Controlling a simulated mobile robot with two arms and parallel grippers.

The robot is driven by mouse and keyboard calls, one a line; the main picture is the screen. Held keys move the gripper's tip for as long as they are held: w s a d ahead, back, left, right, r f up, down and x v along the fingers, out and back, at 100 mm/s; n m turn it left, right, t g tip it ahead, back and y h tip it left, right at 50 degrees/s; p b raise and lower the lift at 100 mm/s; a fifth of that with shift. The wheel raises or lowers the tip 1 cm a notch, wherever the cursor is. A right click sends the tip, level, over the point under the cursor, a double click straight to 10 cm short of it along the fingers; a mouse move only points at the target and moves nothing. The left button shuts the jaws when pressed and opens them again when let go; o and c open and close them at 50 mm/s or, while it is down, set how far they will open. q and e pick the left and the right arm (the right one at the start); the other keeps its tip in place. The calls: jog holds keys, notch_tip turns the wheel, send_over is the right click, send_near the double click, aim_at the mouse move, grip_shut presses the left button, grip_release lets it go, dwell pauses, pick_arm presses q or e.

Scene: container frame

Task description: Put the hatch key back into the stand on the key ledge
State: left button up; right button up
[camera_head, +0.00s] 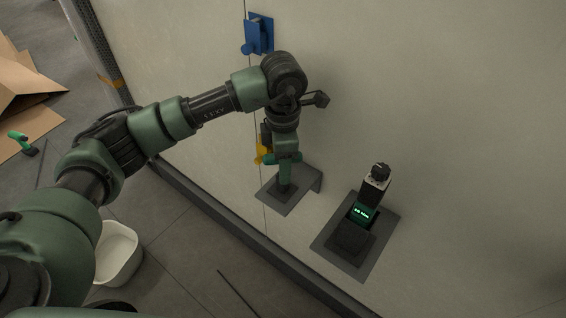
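A grey key ledge (306,181) sticks out from the pale wall near the middle. A dark base, apparently the stand (285,188), sits on it. A green upright piece with a crossbar, apparently the hatch key (284,170), rises over the stand. Its lower end meets or overlaps the stand; I cannot tell how deep it sits. My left arm comes in from the left, and its gripper (284,148) points down at the top of the green piece. The fingers are hard to make out, so their grip is unclear. My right gripper is out of view.
A device with a lit green display (361,213) and a black knob is mounted right of the ledge. A yellow part (262,150) shows beside the gripper. A blue fitting (259,34) is higher on the wall. A white bin (118,252) stands on the floor.

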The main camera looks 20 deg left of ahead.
pick_arm(q)
notch_tip(320, 180, up, 8)
jog(key=shift+f+b, duration=0.15)
jog(key=shift+b, duration=0.9)
notch_tip(320, 180, up, 6)
jog(key=p, duration=0.3)
dwell(0.3)
